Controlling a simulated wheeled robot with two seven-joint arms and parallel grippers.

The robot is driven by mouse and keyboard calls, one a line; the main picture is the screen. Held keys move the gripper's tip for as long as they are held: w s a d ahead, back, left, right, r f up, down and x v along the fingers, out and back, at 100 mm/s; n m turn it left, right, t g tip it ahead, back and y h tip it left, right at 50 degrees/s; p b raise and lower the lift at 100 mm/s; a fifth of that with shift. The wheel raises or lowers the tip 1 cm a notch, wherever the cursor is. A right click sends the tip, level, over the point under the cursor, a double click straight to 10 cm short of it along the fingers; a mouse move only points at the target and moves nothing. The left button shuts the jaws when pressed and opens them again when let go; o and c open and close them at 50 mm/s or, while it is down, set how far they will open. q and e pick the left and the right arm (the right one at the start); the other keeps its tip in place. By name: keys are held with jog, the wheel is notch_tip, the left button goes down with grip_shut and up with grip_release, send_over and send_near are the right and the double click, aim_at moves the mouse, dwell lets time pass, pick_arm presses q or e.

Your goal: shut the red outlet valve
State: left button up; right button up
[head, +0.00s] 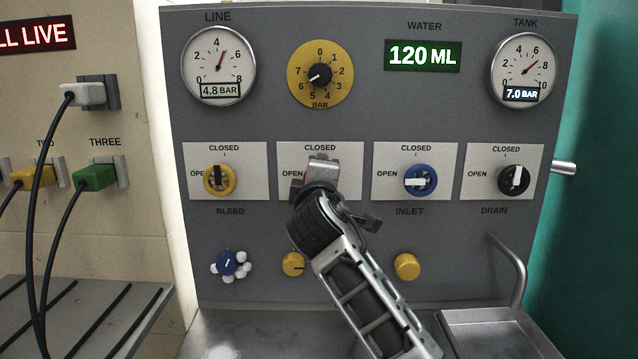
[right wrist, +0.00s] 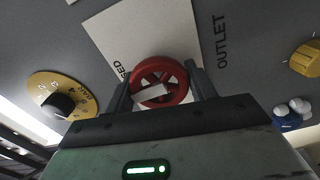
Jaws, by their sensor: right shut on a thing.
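The red outlet valve (right wrist: 175,73) is a round handwheel with a white bar (right wrist: 152,96), seen in the right wrist view. The bar points left and slightly down there, roughly toward the partly covered CLOSED label; its exact angle is hard to judge. My right gripper (right wrist: 160,82) is shut on the wheel, one finger on each side. In the head view the right gripper (head: 318,182) covers the wheel, on its white plate (head: 345,152) between the yellow and blue valves. My left gripper is in neither view.
On the panel are the yellow bleed valve (head: 219,180), blue inlet valve (head: 421,180) and black drain valve (head: 513,180). Below are a blue-and-white knob (head: 228,263) and yellow knobs (head: 407,266). A drain pipe (head: 510,265) stands out at lower right. Cabled plugs (head: 94,177) are left.

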jog(key=shift+m, duration=0.4)
jog(key=o, duration=1)
jog(key=shift+s, duration=0.1)
jog(key=s+b, duration=0.2)
jog(key=s, duration=1.4)
jog(key=shift+b, duration=0.35)
jog(key=shift+w, duration=0.1)
